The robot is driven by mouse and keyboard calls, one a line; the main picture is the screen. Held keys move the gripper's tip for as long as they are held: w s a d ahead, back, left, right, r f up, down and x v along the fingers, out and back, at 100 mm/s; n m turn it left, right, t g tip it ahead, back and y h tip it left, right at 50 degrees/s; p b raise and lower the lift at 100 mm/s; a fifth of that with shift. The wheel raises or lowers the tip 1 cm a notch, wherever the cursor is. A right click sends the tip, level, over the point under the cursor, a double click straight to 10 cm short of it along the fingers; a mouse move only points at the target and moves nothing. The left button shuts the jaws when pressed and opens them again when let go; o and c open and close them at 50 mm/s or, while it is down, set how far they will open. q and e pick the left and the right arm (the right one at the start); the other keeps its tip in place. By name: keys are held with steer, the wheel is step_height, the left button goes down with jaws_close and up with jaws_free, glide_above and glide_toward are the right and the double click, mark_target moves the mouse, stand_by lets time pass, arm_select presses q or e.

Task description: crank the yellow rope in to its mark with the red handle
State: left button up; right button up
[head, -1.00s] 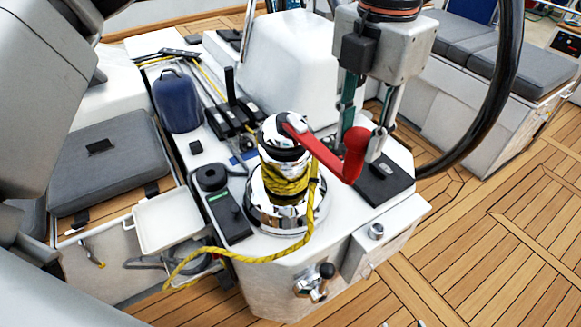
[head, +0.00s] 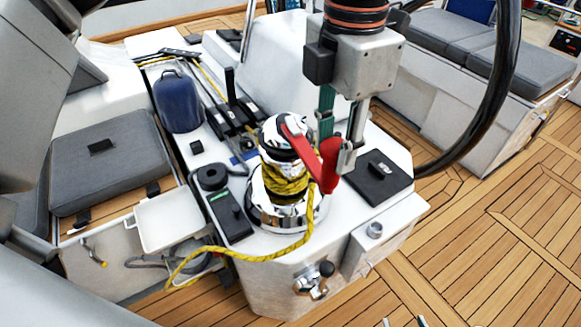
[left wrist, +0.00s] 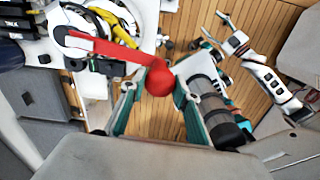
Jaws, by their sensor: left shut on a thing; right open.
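The red handle (head: 302,148) sits on top of the chrome winch (head: 285,130), its arm pointing toward the near right and its knob upright. My left gripper (head: 337,145) comes from above and is shut on that knob. The left wrist view shows the red knob (left wrist: 159,79) between its teal fingers. The yellow rope (head: 286,182) is wrapped in several turns on the drum. Its tail runs across the front of the console and hangs toward the left. I cannot make out a mark on it. My right gripper (head: 404,322) shows only its fingertips at the bottom edge, apart and empty.
A black wheel rim (head: 490,120) curves at the right. Black rope clutches (head: 232,115) and a blue bag (head: 180,102) lie behind the winch. A white tray (head: 171,220) is at the left. A black panel (head: 380,176) is right of the winch. Teak floor is clear at right.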

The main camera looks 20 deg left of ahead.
arm_select(q)
steer(key=shift+s+a+m+p, duration=0.25)
steer(key=shift+s+a+m, duration=0.35)
steer(key=shift+a, duration=0.3)
steer(key=shift+s+a+m+p, duration=0.2)
steer(key=shift+s+a+m, duration=0.4)
steer(key=shift+a, duration=0.25)
steer(key=a, duration=0.1)
steer(key=s+a+m, duration=0.1)
steer(key=a+m+p, duration=0.1)
steer(key=a, duration=0.1)
steer(key=shift+s, duration=0.3)
